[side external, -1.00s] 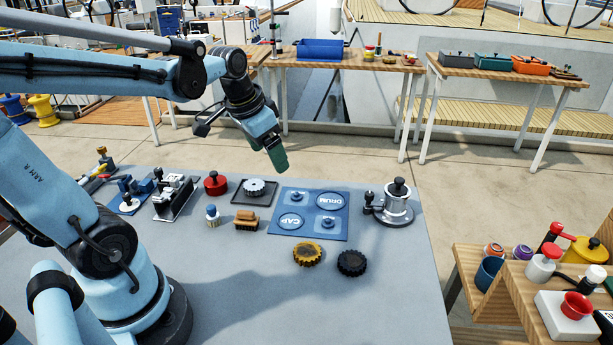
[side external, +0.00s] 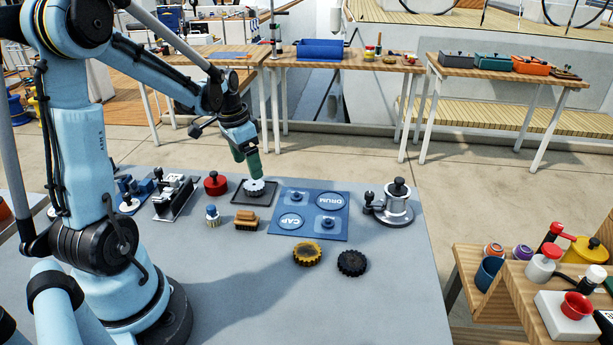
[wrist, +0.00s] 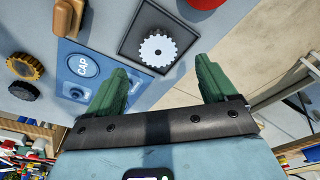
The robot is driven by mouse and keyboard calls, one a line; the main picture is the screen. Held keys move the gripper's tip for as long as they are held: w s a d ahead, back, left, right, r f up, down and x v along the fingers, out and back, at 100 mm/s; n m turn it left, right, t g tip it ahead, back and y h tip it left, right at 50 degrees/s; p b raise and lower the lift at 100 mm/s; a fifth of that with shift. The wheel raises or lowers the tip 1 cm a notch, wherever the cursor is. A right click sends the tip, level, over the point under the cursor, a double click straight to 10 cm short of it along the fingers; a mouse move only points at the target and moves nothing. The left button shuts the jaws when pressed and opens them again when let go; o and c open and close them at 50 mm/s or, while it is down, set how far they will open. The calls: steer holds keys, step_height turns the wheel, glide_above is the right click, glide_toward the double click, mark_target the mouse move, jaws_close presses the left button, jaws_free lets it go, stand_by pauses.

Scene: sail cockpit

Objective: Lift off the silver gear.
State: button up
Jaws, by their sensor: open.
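The silver gear (side external: 255,187) lies on a dark square tray (side external: 240,199) on the grey table. In the wrist view the silver gear (wrist: 158,49) shows whole, with teeth all round and a small hole in its middle, inside the tray (wrist: 133,28). My gripper (side external: 257,176) is just above the gear in the side view. In the wrist view its two green fingers (wrist: 160,72) are spread wide with nothing between them, and the gear shows beyond the fingertips. I cannot tell from the side view how small the gap above the gear is.
A blue mat (side external: 318,206) marked DRUM and CAP lies right of the tray. A yellow gear (side external: 307,254) and a black gear (side external: 352,263) lie in front. A brush (side external: 246,221), a red knob piece (side external: 215,184) and a silver winch (side external: 396,206) stand nearby.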

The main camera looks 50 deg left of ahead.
mark_target(254, 185)
steer(key=shift+w+d+f, duration=0.1)
steer(key=shift+w+f, duration=0.1)
steer(key=shift+f, duration=1.25)
steer(key=shift+w+d+f, duration=0.1)
steer(key=shift+w+f, duration=0.05)
steer(key=shift+f, duration=1.25)
steer(key=shift+c, duration=0.2)
steer(key=c, duration=1.1)
steer(key=shift+c, duration=0.2)
